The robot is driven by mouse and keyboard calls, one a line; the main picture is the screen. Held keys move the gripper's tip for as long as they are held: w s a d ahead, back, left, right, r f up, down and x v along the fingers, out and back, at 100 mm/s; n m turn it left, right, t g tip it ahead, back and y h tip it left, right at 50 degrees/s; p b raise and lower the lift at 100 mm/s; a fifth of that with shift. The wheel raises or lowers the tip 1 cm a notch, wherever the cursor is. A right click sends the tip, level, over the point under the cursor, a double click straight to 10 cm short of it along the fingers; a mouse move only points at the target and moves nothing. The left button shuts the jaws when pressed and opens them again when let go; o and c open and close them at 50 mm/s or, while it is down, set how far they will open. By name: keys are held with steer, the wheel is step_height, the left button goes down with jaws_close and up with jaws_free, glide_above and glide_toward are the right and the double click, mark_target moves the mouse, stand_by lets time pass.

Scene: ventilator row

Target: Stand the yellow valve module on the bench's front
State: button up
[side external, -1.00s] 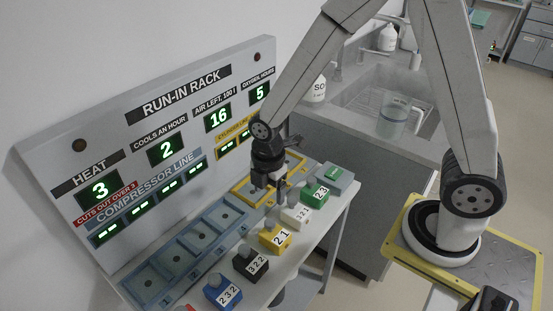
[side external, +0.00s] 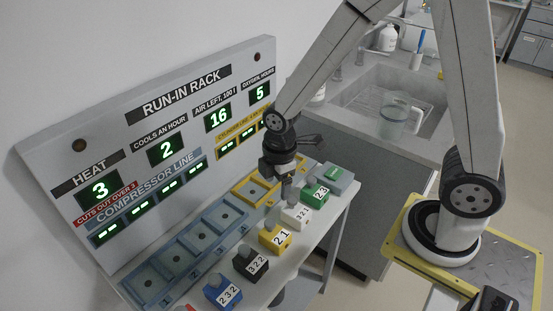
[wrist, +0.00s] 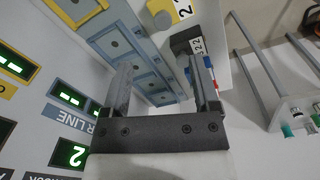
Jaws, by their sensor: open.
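The yellow valve module (side external: 275,238), with a white label, stands in the row of modules on the bench (side external: 312,238), between the white and the black module. In the wrist view the yellow module (wrist: 182,10) shows at the top edge, partly cut off. My gripper (side external: 284,192) is above the bench, behind the white module in the side view and apart from the yellow one. In the wrist view my gripper (wrist: 163,78) has its fingers apart with nothing held between them.
A white module (side external: 296,217), a green one (side external: 316,195), a black one (side external: 250,263) and a blue one (side external: 222,291) stand in the same row. Blue-framed bays (side external: 203,237) and yellow-framed bays (side external: 250,190) lie behind, below the upright display panel (side external: 150,140).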

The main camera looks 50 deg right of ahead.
steer(key=s+d+r+m+t, duration=0.2)
steer(key=s+d+r+m, duration=0.2)
steer(key=m, duration=1)
steer(key=shift+s+d, duration=0.5)
